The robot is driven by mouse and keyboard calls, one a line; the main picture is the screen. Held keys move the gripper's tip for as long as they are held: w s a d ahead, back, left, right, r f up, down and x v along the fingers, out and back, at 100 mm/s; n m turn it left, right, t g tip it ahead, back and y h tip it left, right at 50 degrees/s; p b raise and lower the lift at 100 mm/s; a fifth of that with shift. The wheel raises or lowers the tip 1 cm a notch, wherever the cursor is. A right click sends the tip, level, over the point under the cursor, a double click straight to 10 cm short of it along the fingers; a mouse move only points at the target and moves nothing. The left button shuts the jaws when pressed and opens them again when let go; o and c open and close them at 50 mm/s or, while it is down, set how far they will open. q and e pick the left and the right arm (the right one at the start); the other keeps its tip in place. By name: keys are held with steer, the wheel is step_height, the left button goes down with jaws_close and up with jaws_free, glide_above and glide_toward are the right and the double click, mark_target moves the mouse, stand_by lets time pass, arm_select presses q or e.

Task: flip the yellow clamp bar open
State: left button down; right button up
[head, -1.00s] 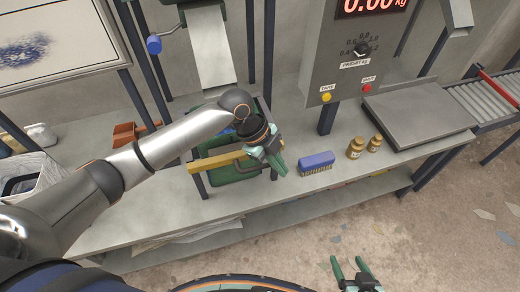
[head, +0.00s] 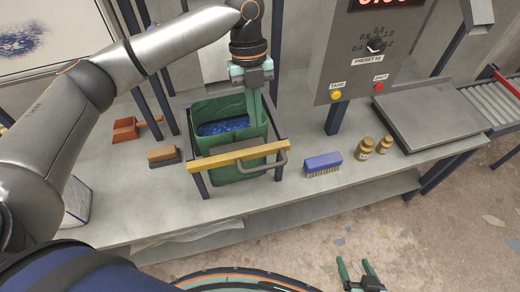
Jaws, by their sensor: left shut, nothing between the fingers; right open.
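The yellow clamp bar (head: 236,156) lies across the front top edge of a dark frame around a green bag (head: 226,110). The bag is open at the top and holds blue bits (head: 224,127). My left gripper (head: 255,115) is shut and empty, pointing down over the back right part of the bag, behind the bar and apart from it. Its fingertips are hard to make out against the green bag. My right gripper (head: 359,268) is open and empty at the bottom, low in front of the bench.
On the bench (head: 130,200) are a blue brush (head: 322,162), two brass weights (head: 365,148), a brown brush (head: 162,155) and a rust-coloured scoop (head: 127,129). A scale platform (head: 424,116) and control box (head: 375,50) stand to the right. A chute is behind my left gripper.

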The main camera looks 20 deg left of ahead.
mark_target(241, 160)
arm_select(q)
steer(key=shift+f, duration=0.1)
steer(key=x, duration=1)
steer(key=shift+s+d, duration=0.15)
